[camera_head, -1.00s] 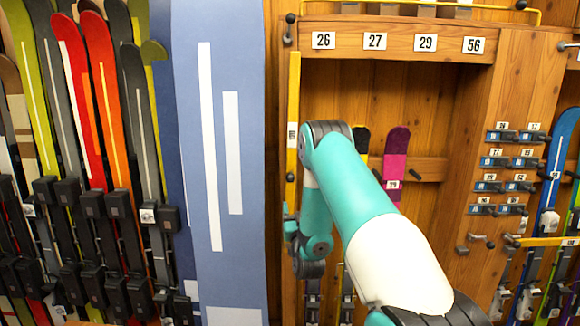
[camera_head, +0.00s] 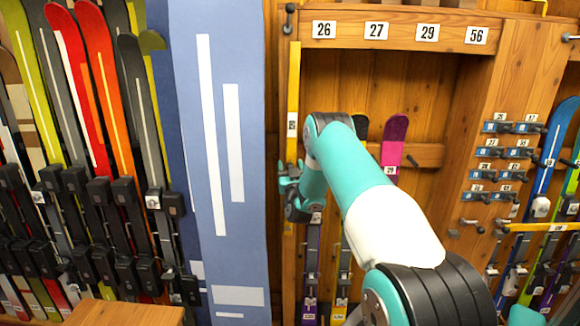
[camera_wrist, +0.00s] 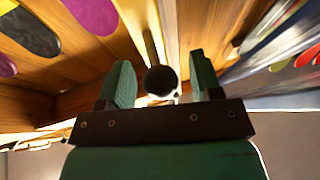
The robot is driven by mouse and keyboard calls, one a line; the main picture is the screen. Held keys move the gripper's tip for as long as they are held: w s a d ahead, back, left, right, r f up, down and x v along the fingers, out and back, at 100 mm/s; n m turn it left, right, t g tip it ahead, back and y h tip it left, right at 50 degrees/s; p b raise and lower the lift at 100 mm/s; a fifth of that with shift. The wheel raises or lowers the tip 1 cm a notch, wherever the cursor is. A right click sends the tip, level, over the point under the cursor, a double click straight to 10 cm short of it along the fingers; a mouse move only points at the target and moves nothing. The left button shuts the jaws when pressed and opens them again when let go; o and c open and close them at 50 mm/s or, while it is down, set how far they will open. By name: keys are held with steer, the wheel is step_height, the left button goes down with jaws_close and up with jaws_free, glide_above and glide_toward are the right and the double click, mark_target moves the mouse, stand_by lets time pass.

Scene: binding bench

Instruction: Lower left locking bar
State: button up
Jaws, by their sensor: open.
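The left locking bar (camera_head: 293,85) is a yellow upright strip on the left post of the wooden bay, with a white label on it. In the wrist view the yellow bar (camera_wrist: 151,42) runs up from a dark round knob (camera_wrist: 160,80). My gripper (camera_head: 288,172) is at the lower part of the bar, and its fingers hide that part in the head view. In the wrist view my gripper (camera_wrist: 160,72) is open, with one green finger on each side of the knob. Gaps show on both sides; I see no contact.
Skis (camera_head: 97,90) stand in a rack at the left, beside a tall blue panel (camera_head: 218,130). Pink skis (camera_head: 393,140) stand inside the bay. A right-hand post (camera_head: 545,85) carries numbered blue holders. A horizontal yellow bar (camera_head: 540,227) is at the lower right.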

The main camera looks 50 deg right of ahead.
jaws_close()
steer(key=shift+s+f, duration=0.1)
